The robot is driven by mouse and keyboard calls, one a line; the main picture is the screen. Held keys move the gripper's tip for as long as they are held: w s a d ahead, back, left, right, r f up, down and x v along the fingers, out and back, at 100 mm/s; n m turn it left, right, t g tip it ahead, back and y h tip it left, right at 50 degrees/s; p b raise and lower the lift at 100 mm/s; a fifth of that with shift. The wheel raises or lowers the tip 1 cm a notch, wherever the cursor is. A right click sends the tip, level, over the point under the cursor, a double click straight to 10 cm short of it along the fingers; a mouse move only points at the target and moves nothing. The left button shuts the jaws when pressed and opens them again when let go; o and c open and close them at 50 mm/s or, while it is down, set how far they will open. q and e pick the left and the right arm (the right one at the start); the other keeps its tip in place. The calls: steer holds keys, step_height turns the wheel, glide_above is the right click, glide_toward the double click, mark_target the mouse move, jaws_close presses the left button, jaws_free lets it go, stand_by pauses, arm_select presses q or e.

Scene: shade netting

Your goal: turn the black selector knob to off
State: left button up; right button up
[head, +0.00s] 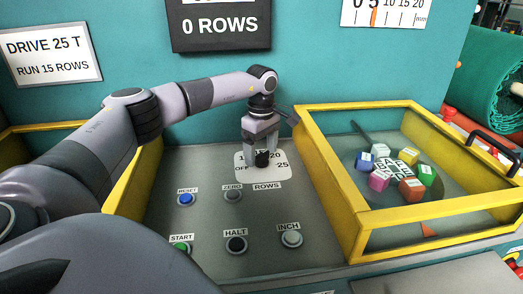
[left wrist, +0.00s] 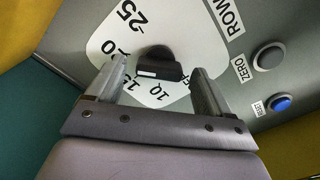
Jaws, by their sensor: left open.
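The black selector knob (head: 262,159) stands on a white dial plate (head: 279,171) on the grey panel. My left gripper (head: 262,150) points down over it, its fingers apart on either side of the knob. In the left wrist view the knob (left wrist: 160,66) sits between the open fingers (left wrist: 159,78), with gaps visible and no clear grip. A white mark shows on the knob's side toward the 15 and 10 labels; its exact setting I cannot tell. OFF is partly hidden by a finger in that view. My right gripper is not in view.
Reset (head: 185,198), zero (head: 233,194), start (head: 182,247), halt (head: 236,244) and inch (head: 292,238) buttons lie nearer on the panel. A yellow-framed bay (head: 350,215) with several colored blocks stands right. A sign (head: 220,27) reads 0 ROWS.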

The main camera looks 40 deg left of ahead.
arm_select(q)
steer(key=shift+f, duration=0.35)
steer(key=c, duration=1)
steer(key=shift+c, duration=0.2)
